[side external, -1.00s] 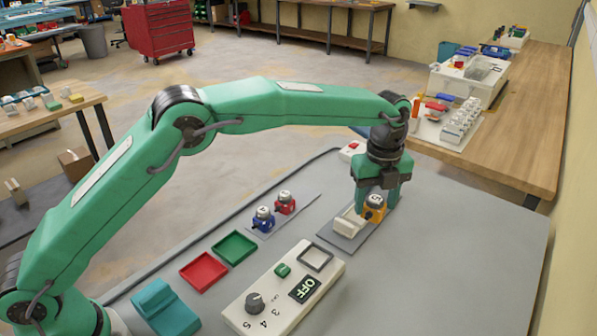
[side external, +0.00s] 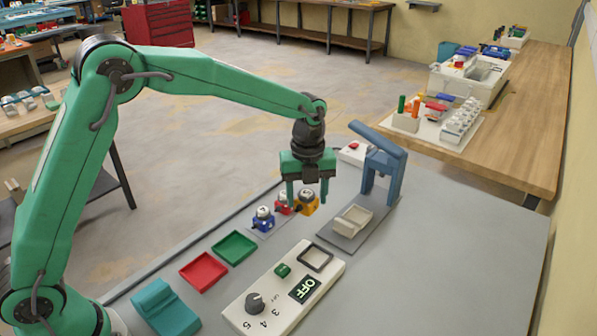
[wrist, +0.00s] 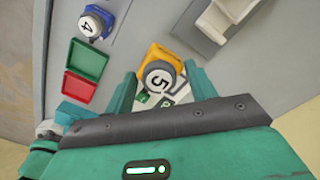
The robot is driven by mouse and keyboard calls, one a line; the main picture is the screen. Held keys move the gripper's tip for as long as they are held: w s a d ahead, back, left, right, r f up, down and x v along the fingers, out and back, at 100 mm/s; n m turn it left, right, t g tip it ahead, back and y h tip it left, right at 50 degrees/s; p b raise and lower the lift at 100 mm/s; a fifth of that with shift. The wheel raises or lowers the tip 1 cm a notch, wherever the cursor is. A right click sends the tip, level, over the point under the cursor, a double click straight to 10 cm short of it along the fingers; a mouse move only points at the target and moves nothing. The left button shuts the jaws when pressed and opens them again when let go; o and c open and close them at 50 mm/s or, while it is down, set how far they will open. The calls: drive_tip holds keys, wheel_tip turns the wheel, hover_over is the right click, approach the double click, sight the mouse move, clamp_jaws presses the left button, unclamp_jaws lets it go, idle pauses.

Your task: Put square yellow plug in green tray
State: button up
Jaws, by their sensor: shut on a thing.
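The square yellow plug (side external: 305,206) has a white round top marked 5 and also shows in the wrist view (wrist: 178,55). My gripper (side external: 308,194) is shut on it, with the fingers on either side, and points downward. The plug is right of the red plug in the side view. The green tray (side external: 235,247) lies to the lower left of my gripper and looks empty. It also shows in the wrist view (wrist: 88,60), left of the held plug.
A red tray (side external: 203,271) lies beside the green one. A blue plug (side external: 263,221) and the red plug (side external: 282,206) stand on a grey strip. A blue-grey stand (side external: 381,166) with a white socket (side external: 352,220) is at right. A control panel (side external: 283,290) reads OFF.

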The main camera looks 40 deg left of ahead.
drive_tip(key=s+a+f, duration=0.3)
drive_tip(key=s+a, duration=0.8)
drive_tip(key=s, duration=0.2)
drive_tip(key=shift+a+f+m, duration=0.2)
drive_tip(key=shift+f+m, duration=0.1)
drive_tip(key=shift+f, duration=0.05)
drive_tip(key=shift+s+f, duration=0.1)
drive_tip(key=shift+f, duration=0.1)
drive_tip(key=shift+f, duration=2.7)
drive_tip(key=shift+f, duration=0.1)
drive_tip(key=o, duration=1.1)
drive_tip(key=shift+o, duration=0.7)
